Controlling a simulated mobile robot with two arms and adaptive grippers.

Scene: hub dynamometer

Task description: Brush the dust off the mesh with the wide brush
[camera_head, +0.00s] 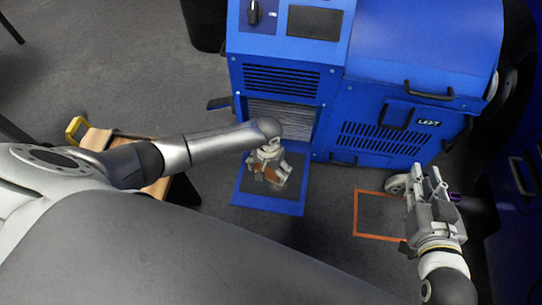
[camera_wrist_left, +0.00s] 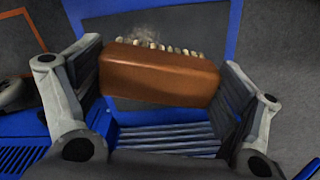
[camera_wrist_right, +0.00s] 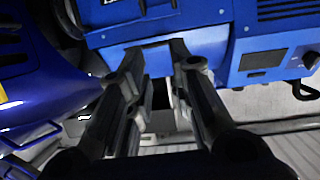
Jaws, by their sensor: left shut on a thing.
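My left gripper (camera_head: 268,174) is shut on the wide brush (camera_wrist_left: 160,75), an orange-brown block with a row of pale bristles along its far edge. In the left wrist view the brush lies crosswise between the two fingers. A small greyish wisp, perhaps dust, shows by the bristles. The light slatted mesh (camera_head: 280,117) is set low in the blue machine's front, partly hidden by my left arm. It also shows in the left wrist view (camera_wrist_left: 170,140), close to the brush; I cannot tell if they touch. My right gripper (camera_wrist_right: 160,55) is open and empty.
The blue machine (camera_head: 400,80) fills the back, with vents and handles. A blue-framed dark mat (camera_head: 268,203) lies on the floor below the brush. An orange-outlined square (camera_head: 380,237) lies to the right. A wooden bench (camera_head: 97,139) with a yellow object (camera_head: 75,128) stands left.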

